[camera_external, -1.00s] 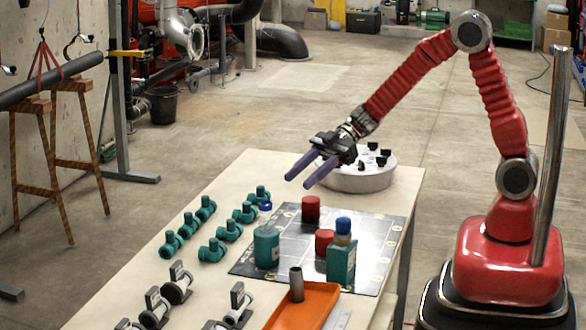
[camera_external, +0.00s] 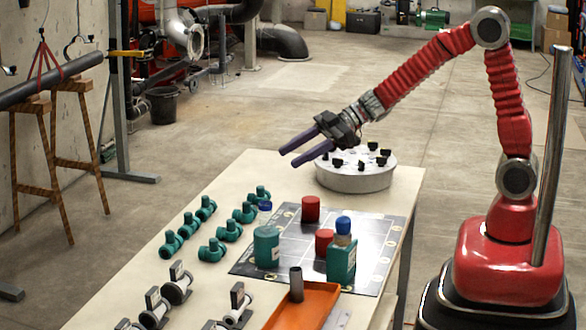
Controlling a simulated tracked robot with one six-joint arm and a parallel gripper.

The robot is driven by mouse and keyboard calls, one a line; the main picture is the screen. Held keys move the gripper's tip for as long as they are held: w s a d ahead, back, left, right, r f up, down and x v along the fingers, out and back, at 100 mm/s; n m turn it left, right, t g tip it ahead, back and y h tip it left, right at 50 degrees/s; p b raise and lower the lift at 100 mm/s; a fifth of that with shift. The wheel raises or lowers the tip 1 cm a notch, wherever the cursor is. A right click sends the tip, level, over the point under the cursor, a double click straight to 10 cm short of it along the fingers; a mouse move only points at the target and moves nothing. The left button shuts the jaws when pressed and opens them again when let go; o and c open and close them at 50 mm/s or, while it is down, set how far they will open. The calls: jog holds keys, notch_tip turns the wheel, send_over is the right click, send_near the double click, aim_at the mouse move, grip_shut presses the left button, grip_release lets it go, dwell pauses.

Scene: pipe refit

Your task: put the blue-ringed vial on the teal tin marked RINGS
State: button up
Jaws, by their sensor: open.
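My gripper (camera_external: 288,156) is open and empty, with its two purple fingers pointing left above the far part of the table. A small blue-topped piece (camera_external: 265,207) shows directly above or just behind the left teal tin (camera_external: 266,248); I cannot tell if it rests on it. A vial with a blue top and a pale lower band (camera_external: 343,226) stands upright on the right teal tin (camera_external: 341,264). The tins' labels are too small to read, so I cannot tell which is marked RINGS. My gripper is apart from both tins and both blue-topped pieces.
Two red pieces (camera_external: 311,208) stand on the dark gridded mat (camera_external: 375,232). A round grey holder with black knobs (camera_external: 355,178) is under my arm. Several teal pipe fittings (camera_external: 215,249), grey flanged parts (camera_external: 178,283) and an orange tray (camera_external: 318,300) with an upright tube lie nearby.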

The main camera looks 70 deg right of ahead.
jog(key=d+r+m+t+h, duration=0.35)
jog(key=d+r+h, duration=0.3)
jog(key=d, duration=0.25)
jog(key=s+d+r+m+g+h, duration=0.2)
jog(key=s+d+m+h, duration=0.2)
jog(key=s+d, duration=0.35)
jog(key=s+a+f+m+g, duration=0.1)
jog(key=s+a+f+g, duration=0.1)
jog(key=s, duration=1)
jog(key=s+a+f+m+g+y, duration=0.1)
jog(key=s+a+f+m+g, duration=0.1)
jog(key=s, duration=0.9)
jog(key=shift+s+f+g, duration=0.35)
jog(key=shift+f+g, duration=0.2)
jog(key=shift+g, duration=0.4)
jog(key=shift+y, duration=0.25)
